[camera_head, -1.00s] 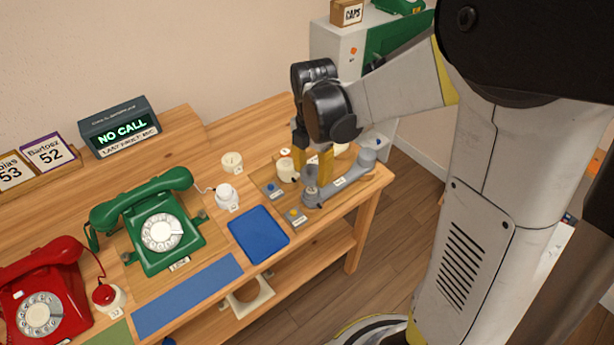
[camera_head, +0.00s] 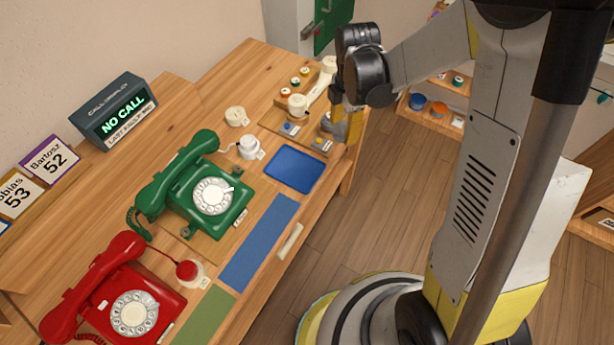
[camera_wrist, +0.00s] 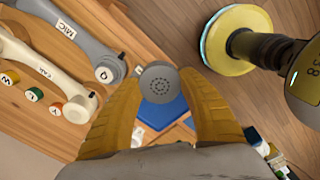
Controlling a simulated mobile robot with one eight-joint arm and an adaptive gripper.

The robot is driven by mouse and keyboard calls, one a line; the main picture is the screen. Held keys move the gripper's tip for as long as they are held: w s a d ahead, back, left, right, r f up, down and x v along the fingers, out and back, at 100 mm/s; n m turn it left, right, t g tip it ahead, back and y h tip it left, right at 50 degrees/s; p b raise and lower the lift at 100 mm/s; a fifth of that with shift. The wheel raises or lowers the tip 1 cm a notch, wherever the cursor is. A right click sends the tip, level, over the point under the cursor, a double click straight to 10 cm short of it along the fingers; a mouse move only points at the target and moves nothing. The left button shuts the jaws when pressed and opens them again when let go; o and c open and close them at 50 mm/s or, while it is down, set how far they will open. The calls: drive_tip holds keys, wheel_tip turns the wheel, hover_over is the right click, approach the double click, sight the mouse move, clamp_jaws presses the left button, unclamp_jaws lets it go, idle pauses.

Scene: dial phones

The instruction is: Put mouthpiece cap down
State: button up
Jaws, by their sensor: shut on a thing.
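My gripper (camera_head: 346,128) is over the right end of the wooden bench, by its front edge. In the wrist view its two yellow fingers (camera_wrist: 160,95) are closed on the mouthpiece cap (camera_wrist: 159,82), a round grey disc with small holes. The cap faces the wrist camera and appears held above the bench. A grey handset marked MIC (camera_wrist: 65,33) lies left of the fingers, apart from them. A cream handset marked EAR (camera_wrist: 42,72) lies beyond it. A blue tray (camera_head: 295,170) lies on the bench left of my gripper, and part of it shows behind the cap (camera_wrist: 168,115).
A green dial phone (camera_head: 205,190) and a red dial phone (camera_head: 125,300) stand on the bench. A white round piece (camera_head: 249,146) and a cream round piece (camera_head: 236,116) sit near the tray. A blue mat (camera_head: 258,242) lies bare. Wood floor (camera_head: 340,215) is open beyond the bench edge.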

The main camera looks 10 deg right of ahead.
drive_tip(key=b, duration=0.4)
hover_over(305, 175)
wheel_tip(305, 175, down, 7)
drive_tip(key=shift+w+f, duration=0.1)
wheel_tip(305, 175, down, 4)
drive_tip(key=shift+b, duration=1.15)
drive_tip(key=o, duration=0.7)
drive_tip(key=shift+f, duration=0.1)
drive_tip(key=o, duration=0.4)
drive_tip(key=shift+c, duration=0.2)
